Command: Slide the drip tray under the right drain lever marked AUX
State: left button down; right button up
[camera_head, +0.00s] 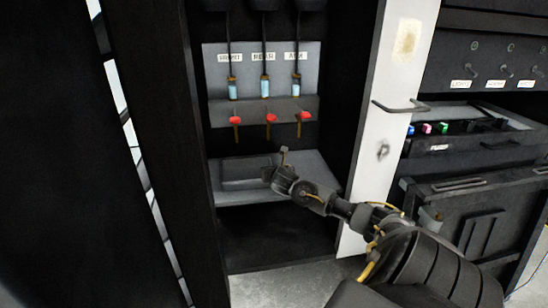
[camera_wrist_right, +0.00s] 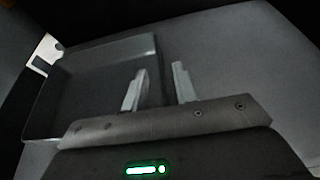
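The dark, shallow drip tray (camera_head: 242,172) lies on the cabinet's grey shelf, below the left and middle levers and left of the AUX lever. The AUX lever (camera_head: 305,116) is the right one of three with red ends. My right gripper (camera_head: 281,158) is at the tray's right side. In the right wrist view the tray (camera_wrist_right: 95,60) shows at the left, and its right wall runs between the two fingers of the gripper (camera_wrist_right: 160,72). The fingers are apart; I cannot tell whether either touches the wall. My left gripper is not in view.
The shelf (camera_head: 312,174) is bare right of the tray, below AUX. Sight tubes and labels sit above the levers. A white door (camera_head: 390,90) with a handle stands at the cabinet's right. A dark panel (camera_head: 165,150) bounds the left. An open drawer (camera_head: 470,140) is farther right.

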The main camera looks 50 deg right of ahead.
jog(key=shift+w+d+f, duration=0.2)
jog(key=shift+w+d, duration=0.05)
jog(key=shift+w, duration=0.05)
grip_shut()
dwell(0.3)
